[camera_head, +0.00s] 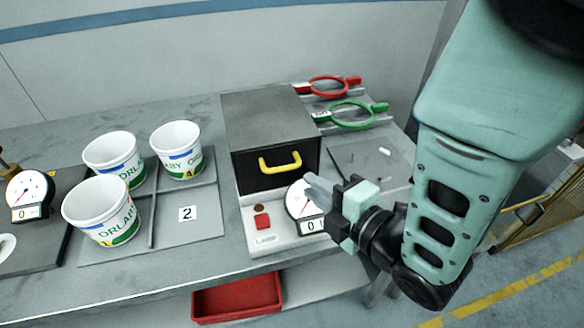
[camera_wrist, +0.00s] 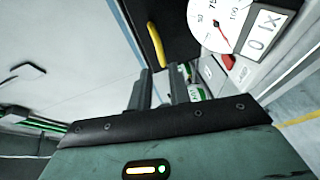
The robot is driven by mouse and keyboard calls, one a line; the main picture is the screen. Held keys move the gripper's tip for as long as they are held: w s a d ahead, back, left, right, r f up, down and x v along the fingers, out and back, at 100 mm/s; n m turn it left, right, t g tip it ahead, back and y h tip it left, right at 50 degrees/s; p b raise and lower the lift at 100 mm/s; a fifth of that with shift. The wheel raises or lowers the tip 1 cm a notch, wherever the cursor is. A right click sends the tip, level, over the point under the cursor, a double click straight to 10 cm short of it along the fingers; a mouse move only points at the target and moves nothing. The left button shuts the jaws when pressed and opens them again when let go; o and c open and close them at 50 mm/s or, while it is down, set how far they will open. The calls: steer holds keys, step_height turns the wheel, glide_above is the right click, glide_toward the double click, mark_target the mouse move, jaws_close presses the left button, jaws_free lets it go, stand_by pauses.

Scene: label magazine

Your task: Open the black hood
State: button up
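The black hood (camera_head: 270,108) is a box with a dark grey top and a black front, standing closed on the table in the head view. A yellow handle (camera_head: 280,162) is on its front. In the wrist view the black hood (camera_wrist: 176,35) and yellow handle (camera_wrist: 156,45) show at the top. My gripper (camera_head: 312,185) is in front of the hood, right of and below the handle, and not touching it. In the wrist view my gripper (camera_wrist: 160,70) has a gap between its fingers and nothing in it.
Below the hood a white panel holds a red button (camera_head: 262,221) and a dial gauge (camera_head: 301,200), partly behind my gripper. White cups (camera_head: 101,212) stand on a grey tray at left. Red (camera_head: 330,86) and green (camera_head: 352,115) ring-shaped tools lie right of the hood. A red bin (camera_head: 237,299) sits below.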

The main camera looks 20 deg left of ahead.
mark_target(287, 170)
steer(key=b, duration=0.3)
steer(key=shift+w+a+f, duration=0.15)
steer(key=shift+f, duration=0.2)
steer(key=x, duration=0.4)
steer(key=p+x, duration=0.1)
steer(key=x, duration=0.3)
steer(key=shift+w+a+r, duration=0.2)
steer(key=shift+a, duration=0.1)
jaws_close()
